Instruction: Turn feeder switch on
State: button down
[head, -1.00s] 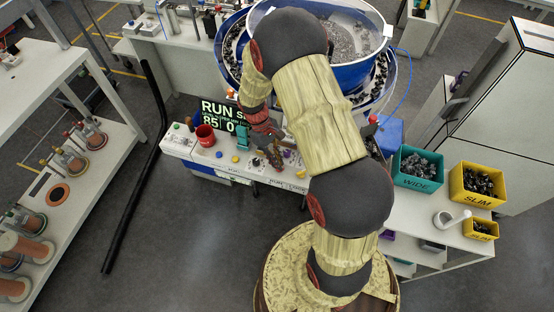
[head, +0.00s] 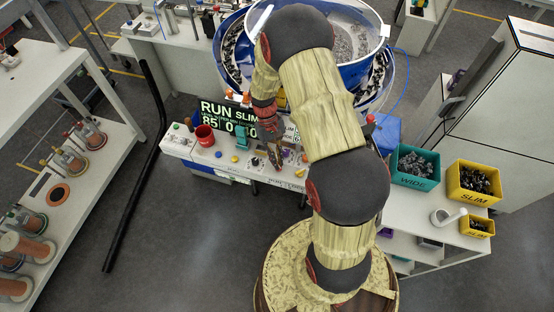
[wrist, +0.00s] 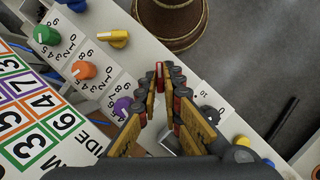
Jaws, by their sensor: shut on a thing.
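My gripper (head: 276,163) is over the right-hand part of the white control panel (head: 205,157). In the wrist view its fingertips (wrist: 168,76) are almost together around a small red-faced piece (wrist: 159,72), which looks like the feeder switch's lever; the fingers hide its base. Rotary knobs sit on the panel to the left: purple (wrist: 122,107), orange (wrist: 84,70), green (wrist: 46,35) and yellow (wrist: 113,38). A black knob (wrist: 209,114) lies right of the fingers. The display (head: 225,114) reads RUN SLIM.
The blue feeder bowl (head: 368,55) is behind my arm. Teal (head: 414,184) and yellow (head: 466,195) bins of connectors stand to the right.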

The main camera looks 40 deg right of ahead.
jog(key=c, duration=2)
grip_release()
jog(key=shift+o, duration=0.2)
jog(key=v, duration=1.2)
jog(key=shift+s, duration=0.1)
